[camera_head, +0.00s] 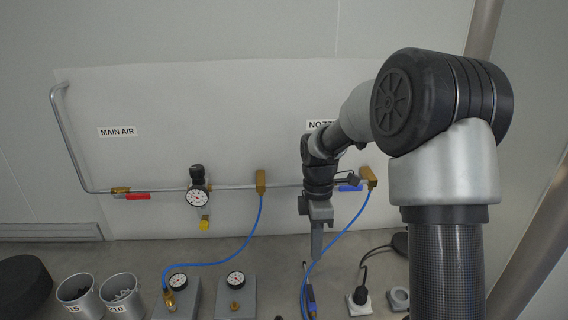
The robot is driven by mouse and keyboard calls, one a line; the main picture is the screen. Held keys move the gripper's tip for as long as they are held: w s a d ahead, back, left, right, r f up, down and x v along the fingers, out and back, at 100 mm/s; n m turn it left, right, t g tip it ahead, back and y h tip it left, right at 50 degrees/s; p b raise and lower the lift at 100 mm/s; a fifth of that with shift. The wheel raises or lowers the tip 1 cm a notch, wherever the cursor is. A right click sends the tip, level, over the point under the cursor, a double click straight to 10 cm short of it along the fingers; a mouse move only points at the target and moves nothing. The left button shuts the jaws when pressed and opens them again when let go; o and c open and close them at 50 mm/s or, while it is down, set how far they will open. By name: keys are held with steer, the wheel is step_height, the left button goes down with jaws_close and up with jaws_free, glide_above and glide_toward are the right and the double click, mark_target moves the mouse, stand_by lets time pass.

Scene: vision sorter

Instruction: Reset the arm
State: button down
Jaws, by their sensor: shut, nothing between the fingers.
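My arm rises at the right of the head view and reaches toward the back panel. My gripper (316,252) hangs from its end, pointing down in front of the pipe. The fingers are shut with nothing between them. The gripper is above the bench, apart from the things on it. The arm's wrist covers part of the pipe and part of a label on the panel.
A metal air pipe (235,187) with a red-handled valve (136,197), a pressure gauge (198,196) and blue hoses (252,226) runs along the panel. Two gauge blocks (236,299) and two metal cups (122,297) stand below.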

steer(key=s+d+r+m+t, duration=0.1)
steer(key=s+r+m+t, duration=0.1)
steer(key=s+r+m, duration=0.4)
steer(key=s+r+m+t, duration=0.2)
steer(key=s+r, duration=0.1)
steer(key=r, duration=0.5)
steer(key=s+r+m+t, duration=0.3)
steer(key=s+m, duration=0.6)
steer(key=s, duration=0.3)
steer(key=shift+s+d+r+m, duration=0.4)
steer(key=shift+r, duration=0.1)
